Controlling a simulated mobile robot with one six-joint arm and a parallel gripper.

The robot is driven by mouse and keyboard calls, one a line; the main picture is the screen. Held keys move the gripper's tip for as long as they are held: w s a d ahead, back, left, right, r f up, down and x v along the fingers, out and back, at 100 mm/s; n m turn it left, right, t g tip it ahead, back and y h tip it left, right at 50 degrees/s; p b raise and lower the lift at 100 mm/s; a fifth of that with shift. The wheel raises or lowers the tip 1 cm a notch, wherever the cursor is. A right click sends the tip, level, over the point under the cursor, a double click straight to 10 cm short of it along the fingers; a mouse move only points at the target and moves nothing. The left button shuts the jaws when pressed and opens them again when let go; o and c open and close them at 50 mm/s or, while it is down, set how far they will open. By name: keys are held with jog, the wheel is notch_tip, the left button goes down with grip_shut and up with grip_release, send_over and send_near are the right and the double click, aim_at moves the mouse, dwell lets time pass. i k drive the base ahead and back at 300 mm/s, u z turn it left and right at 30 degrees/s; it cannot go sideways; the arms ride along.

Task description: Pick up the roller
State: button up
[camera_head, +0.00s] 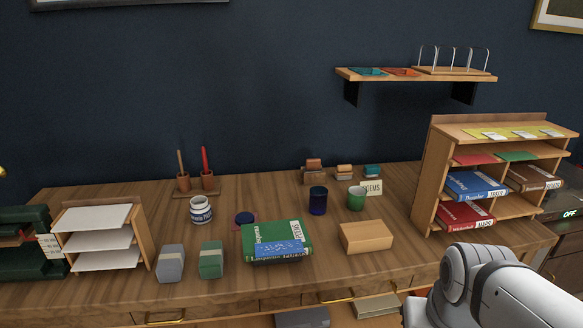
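I cannot pick out the roller for certain. Two upright handles, a brown one (181,167) and a red one (205,165), stand in a small wooden holder (184,189) at the back left of the desk; their lower ends are hidden. Small blocks or stamps, brown (313,166) and teal-topped (372,171), sit at the back centre. A white arm link of mine shows at the lower right. My gripper is out of view, so its opening and any contents do not show.
The wooden desk (130,200) holds a white jar (201,210), a green book (277,252), a blue cup (318,201), a green mug (356,198) and a wooden box (366,237). A bookshelf (425,178) stands right, a paper rack (145,232) left. A wall shelf (415,78) hangs above.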

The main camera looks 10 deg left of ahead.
aim_at(312, 165)
jog(key=u, duration=0.05)
jog(key=i, duration=1)
jog(key=u, duration=0.05)
